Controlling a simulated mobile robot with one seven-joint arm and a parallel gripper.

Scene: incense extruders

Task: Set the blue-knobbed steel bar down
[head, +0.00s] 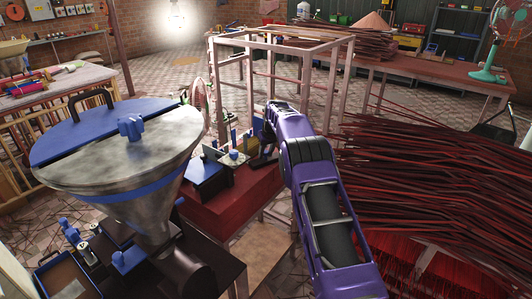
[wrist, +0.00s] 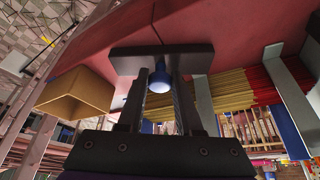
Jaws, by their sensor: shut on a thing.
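My gripper (head: 263,148) reaches over the red bench in the middle of the head view. In the wrist view my gripper (wrist: 160,92) is shut on the blue-knobbed steel bar. Its blue knob (wrist: 160,76) shows between the two fingers, with a pale round end facing the camera. A dark crosspiece lies across the fingertips; I cannot tell whether it belongs to the bar. The rest of the bar is hidden. In the head view I cannot make out the bar, and whether it touches the bench cannot be told.
The red bench (head: 222,208) carries blue-and-steel fittings. A large steel hopper (head: 135,165) with a blue lid stands at the left. Stacked incense sticks (head: 440,170) fill the right. A cardboard-coloured box (wrist: 75,95) shows in the wrist view.

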